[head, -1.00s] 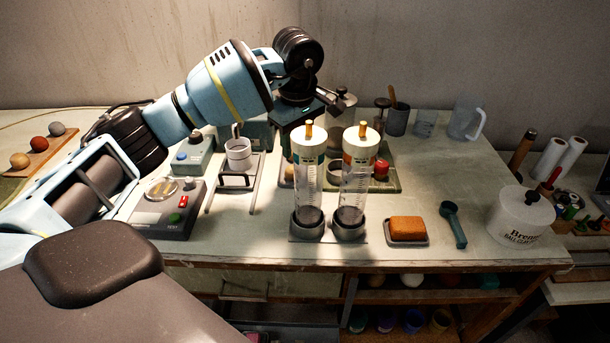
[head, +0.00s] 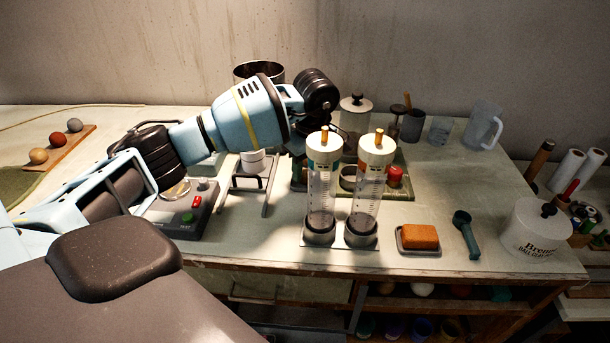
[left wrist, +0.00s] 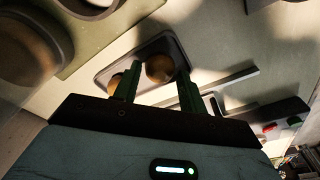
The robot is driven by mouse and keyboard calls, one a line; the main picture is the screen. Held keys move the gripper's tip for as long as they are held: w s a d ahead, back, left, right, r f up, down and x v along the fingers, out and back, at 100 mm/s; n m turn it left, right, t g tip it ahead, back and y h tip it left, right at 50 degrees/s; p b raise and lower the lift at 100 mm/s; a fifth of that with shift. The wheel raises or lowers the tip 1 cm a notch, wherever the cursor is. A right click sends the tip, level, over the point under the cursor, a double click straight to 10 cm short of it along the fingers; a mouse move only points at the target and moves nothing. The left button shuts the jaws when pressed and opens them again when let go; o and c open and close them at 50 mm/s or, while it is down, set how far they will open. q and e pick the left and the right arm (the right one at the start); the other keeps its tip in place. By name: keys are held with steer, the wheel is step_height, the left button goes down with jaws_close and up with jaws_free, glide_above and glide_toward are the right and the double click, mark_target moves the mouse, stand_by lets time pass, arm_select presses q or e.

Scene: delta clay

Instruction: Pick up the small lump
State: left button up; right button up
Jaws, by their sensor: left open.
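In the left wrist view, two brown rounded lumps lie in a shallow dark-rimmed tray (left wrist: 178,48). One lump (left wrist: 160,68) shows between the finger lines of my left gripper (left wrist: 159,70), near the right finger. The other lump (left wrist: 115,84) is partly hidden behind the left finger. I cannot tell for sure which is the small one. My left gripper is open, with its two green fingers apart and nothing held. In the head view its fingers are hidden behind my wrist and the clear cylinders. My right gripper is not in view.
Two tall clear cylinders (head: 322,195) (head: 368,195) stand close in front of my left wrist. An orange block (head: 420,237) on a dish, a teal scoop (head: 466,235) and a white lidded tub (head: 537,230) are to the right. A control box (head: 178,215) stands left.

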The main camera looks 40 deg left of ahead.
arm_select(q)
steer(key=shift+a+f, duration=0.1)
steer(key=shift+f, duration=0.7)
steer(key=shift+c, duration=0.2)
steer(key=c, duration=0.6)
steer(key=shift+r, duration=0.1)
step_height(320, 180, up, 10)
steer(key=shift+f, duration=0.1)
